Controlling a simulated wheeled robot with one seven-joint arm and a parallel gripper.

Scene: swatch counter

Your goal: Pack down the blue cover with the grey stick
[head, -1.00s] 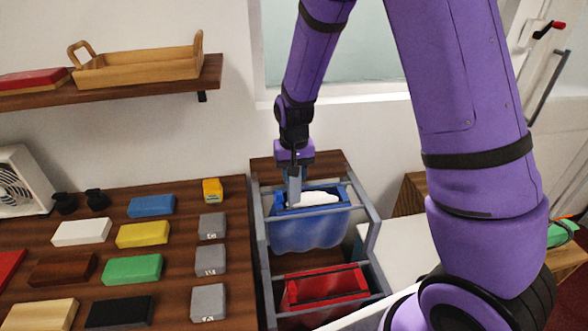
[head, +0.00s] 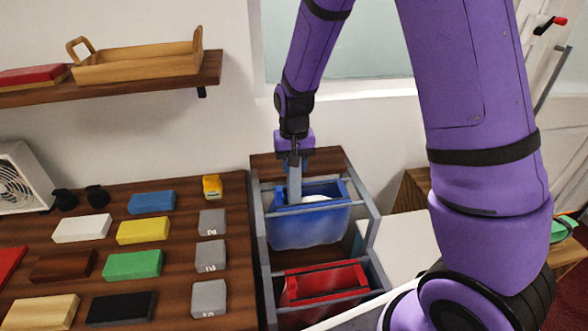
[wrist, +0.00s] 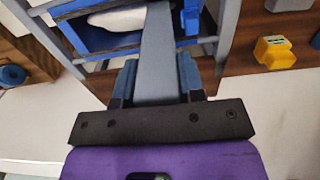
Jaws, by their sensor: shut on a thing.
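My gripper (head: 294,158) is shut on the grey stick (head: 294,184), which points down into the blue cover (head: 305,228) at its left side. In the wrist view the grey stick (wrist: 160,50) stands between the two fingers of my gripper (wrist: 156,85). The blue cover hangs in the back part of the grey frame, with blue rims and something white showing inside its opening. The wrist view shows part of the blue cover (wrist: 88,38) too. The stick's lower end is hidden inside the cover.
A red cover (head: 325,284) hangs in the front part of the grey frame (head: 262,240). Coloured blocks and grey numbered blocks (head: 211,254) lie on the wooden counter to the left. A yellow object (head: 212,187) stands near the frame. A shelf (head: 150,84) holds a wooden tray.

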